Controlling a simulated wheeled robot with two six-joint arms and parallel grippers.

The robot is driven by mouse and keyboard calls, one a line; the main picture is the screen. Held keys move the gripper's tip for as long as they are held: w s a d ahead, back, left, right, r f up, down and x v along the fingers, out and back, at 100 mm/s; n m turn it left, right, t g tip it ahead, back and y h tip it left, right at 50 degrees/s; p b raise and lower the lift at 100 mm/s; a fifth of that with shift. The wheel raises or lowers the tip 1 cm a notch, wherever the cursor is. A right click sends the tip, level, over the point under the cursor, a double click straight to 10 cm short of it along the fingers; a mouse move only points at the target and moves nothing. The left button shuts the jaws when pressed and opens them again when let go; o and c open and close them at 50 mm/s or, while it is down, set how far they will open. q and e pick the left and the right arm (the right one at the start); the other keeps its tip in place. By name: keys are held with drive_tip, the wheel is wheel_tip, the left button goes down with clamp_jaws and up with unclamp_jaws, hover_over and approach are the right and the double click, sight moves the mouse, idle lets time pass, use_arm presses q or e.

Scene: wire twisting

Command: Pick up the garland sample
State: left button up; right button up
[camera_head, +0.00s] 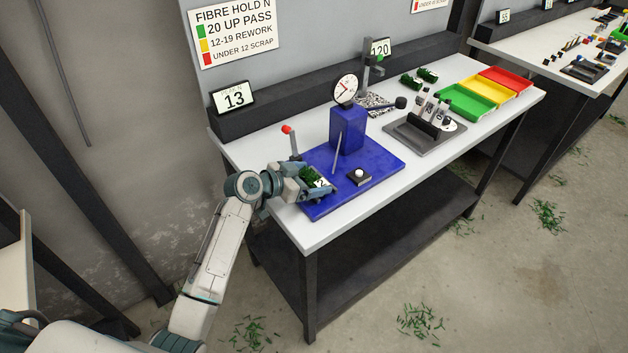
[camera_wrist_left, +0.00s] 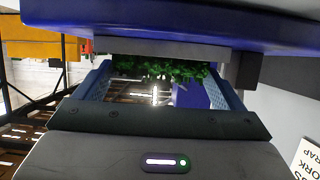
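The garland sample (camera_head: 312,178), a bushy green strip with a small white tag, is at the left front of the blue test stand's base (camera_head: 380,158). My left gripper (camera_head: 318,186) is around it, with a finger on each side. In the left wrist view the green garland (camera_wrist_left: 160,68) spans most of the gap between the widely spread fingers (camera_wrist_left: 158,82). Firm contact with both fingers cannot be made out. A grey block (camera_wrist_left: 180,50) of the stand lies close beyond the garland. My right gripper is not in view.
The stand has a blue column with a dial gauge (camera_head: 346,89) and a red-knobbed lever (camera_head: 287,129) close to my left gripper. Green, yellow and red trays (camera_head: 467,102) stand at the right. Two more green samples (camera_head: 411,81) lie at the back.

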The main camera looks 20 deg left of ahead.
use_arm(q)
drive_tip(key=shift+c, duration=0.4)
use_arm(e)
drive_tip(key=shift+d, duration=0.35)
use_arm(q)
drive_tip(key=shift+r, duration=0.1)
